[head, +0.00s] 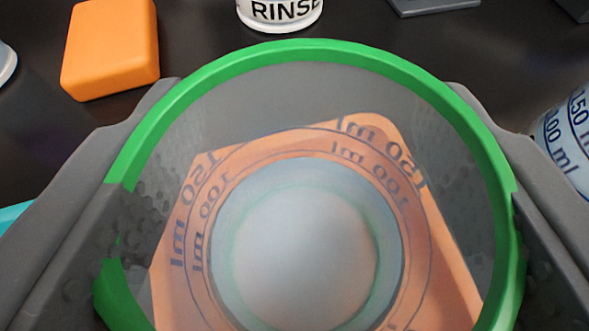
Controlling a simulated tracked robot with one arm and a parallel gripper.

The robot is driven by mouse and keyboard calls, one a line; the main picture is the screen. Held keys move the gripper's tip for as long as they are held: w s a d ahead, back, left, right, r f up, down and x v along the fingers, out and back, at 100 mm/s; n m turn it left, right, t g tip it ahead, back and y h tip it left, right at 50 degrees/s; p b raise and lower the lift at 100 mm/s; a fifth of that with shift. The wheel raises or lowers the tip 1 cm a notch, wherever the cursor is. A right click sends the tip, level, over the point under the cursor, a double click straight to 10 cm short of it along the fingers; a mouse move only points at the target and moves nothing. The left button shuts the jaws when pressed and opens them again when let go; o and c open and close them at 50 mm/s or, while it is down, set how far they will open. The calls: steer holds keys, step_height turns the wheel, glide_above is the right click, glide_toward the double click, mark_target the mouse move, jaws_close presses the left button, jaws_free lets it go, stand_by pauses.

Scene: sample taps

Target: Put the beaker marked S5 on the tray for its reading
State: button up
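I look down into a clear beaker (300,48) with a green rim and reversed 150 ml and 100 ml marks on its wall. A pale, rounded area fills the middle of its base; I cannot tell whether that is liquid or the base itself. My gripper (312,150) has its grey dimpled fingers against the left and right sides of the beaker, shut on it. No S5 mark shows on it. An orange, round-cornered surface (372,128) shows through the beaker, below it; I cannot tell whether they touch or whether this is the tray.
An orange block (110,46) lies at the upper left. A white container marked RINSE (280,13) stands at the top. Another graduated beaker (570,140) is at the right edge, close to the right finger. A grey object (434,5) is at the top right. Dark tabletop shows between them.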

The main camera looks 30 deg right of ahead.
steer(key=shift+f, duration=0.55)
steer(key=shift+f, duration=0.1)
steer(key=o, duration=1)
steer(key=shift+o, duration=0.2)
steer(key=shift+s+a+r, duration=0.25)
steer(key=shift+s+r, duration=0.05)
steer(key=v, duration=1.1)
steer(key=shift+p, duration=0.35)
steer(key=shift+f, duration=0.1)
